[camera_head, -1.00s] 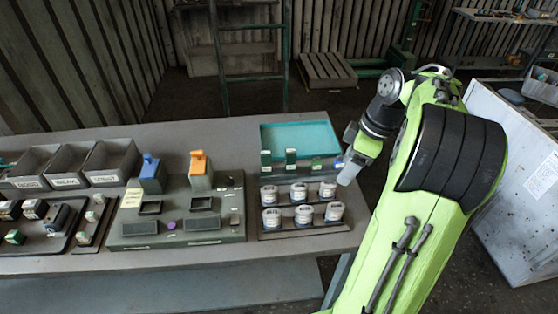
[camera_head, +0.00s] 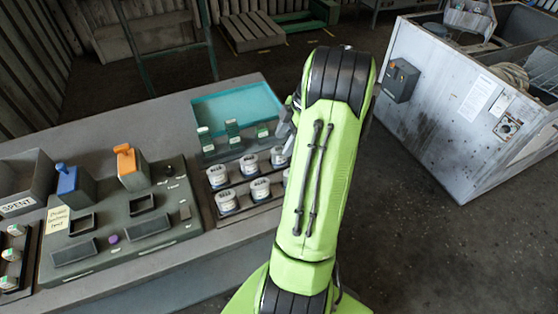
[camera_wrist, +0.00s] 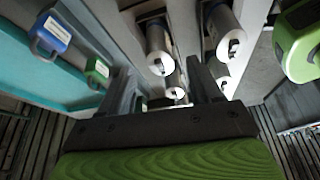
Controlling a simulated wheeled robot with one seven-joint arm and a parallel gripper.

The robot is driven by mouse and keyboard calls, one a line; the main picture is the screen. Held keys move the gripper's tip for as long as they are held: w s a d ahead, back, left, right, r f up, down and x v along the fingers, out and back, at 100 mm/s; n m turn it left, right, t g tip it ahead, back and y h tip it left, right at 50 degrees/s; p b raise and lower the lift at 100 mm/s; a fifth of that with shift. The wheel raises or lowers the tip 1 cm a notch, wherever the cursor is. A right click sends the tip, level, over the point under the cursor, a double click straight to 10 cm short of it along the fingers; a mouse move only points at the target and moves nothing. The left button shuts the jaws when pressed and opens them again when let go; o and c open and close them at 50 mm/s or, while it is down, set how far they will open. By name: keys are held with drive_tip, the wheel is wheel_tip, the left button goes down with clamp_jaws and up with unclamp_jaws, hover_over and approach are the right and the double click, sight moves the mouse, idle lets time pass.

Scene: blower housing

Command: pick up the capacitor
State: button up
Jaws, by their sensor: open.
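Several white cylindrical cans, which look like capacitors (camera_head: 260,189), stand upright in two rows on a dark rack at the right end of the bench. In the wrist view, white cans (camera_wrist: 160,57) show ahead of and between my fingers, with others to the right. I cannot tell which one is meant. My gripper (camera_wrist: 162,72) is open, and I see nothing held between its fingers. In the head view my gripper (camera_head: 288,122) is partly hidden by my arm, at the right side of the rack. The rack's right end is hidden too.
Small green blocks (camera_head: 232,130) stand behind the cans, before a teal tray (camera_head: 238,104). A control panel (camera_head: 125,222) is to the left. A grey cabinet (camera_head: 455,105) stands right, across open floor.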

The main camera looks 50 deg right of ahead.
sight(281, 149)
drive_tip(key=b+x, duration=0.1)
drive_tip(key=x, duration=0.4)
drive_tip(key=shift+s, duration=0.1)
drive_tip(key=shift+c, duration=0.2)
drive_tip(key=shift+r, duration=0.1)
drive_tip(key=c, duration=0.9)
